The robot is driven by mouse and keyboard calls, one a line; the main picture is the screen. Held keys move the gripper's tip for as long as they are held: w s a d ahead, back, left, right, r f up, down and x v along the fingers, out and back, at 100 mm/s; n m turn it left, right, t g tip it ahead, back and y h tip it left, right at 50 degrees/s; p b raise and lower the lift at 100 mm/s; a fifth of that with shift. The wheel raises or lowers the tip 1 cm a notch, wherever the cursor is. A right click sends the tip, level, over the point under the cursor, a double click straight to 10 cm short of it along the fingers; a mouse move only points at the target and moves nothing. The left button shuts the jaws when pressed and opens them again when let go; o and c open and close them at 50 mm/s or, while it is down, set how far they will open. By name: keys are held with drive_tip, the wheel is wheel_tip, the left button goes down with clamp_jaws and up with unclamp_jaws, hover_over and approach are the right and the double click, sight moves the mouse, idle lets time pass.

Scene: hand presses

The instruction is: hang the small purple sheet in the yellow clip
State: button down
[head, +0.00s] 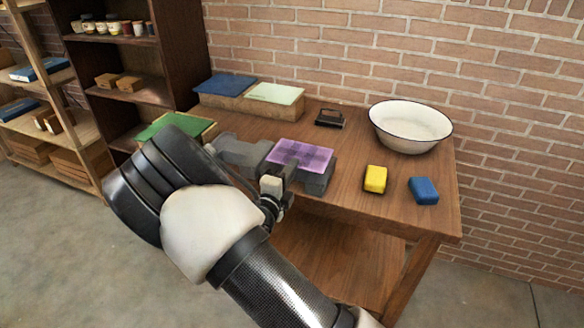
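The small purple sheet (300,153) lies flat on top of a dark grey block (318,182) near the front edge of the wooden table. My gripper (284,178) is at the sheet's front left edge, partly hidden by my own wrist. I cannot tell whether its fingers touch the sheet or are open or shut. No thing clearly shaped like a yellow clip shows. A small yellow block (375,179) sits on the table to the right of the sheet.
A blue block (423,190) sits right of the yellow one. A white basin (411,126) stands at the back right, with a small black object (329,118) left of it. Blue (226,85), pale green (274,93) and green (176,126) sheets lie on the left. Shelves stand beyond.

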drive_tip(key=r+p+v, duration=0.3)
drive_tip(key=p+v, duration=0.6)
drive_tip(key=v, duration=1.3)
idle(0.5)
drive_tip(key=shift+w+r, duration=0.1)
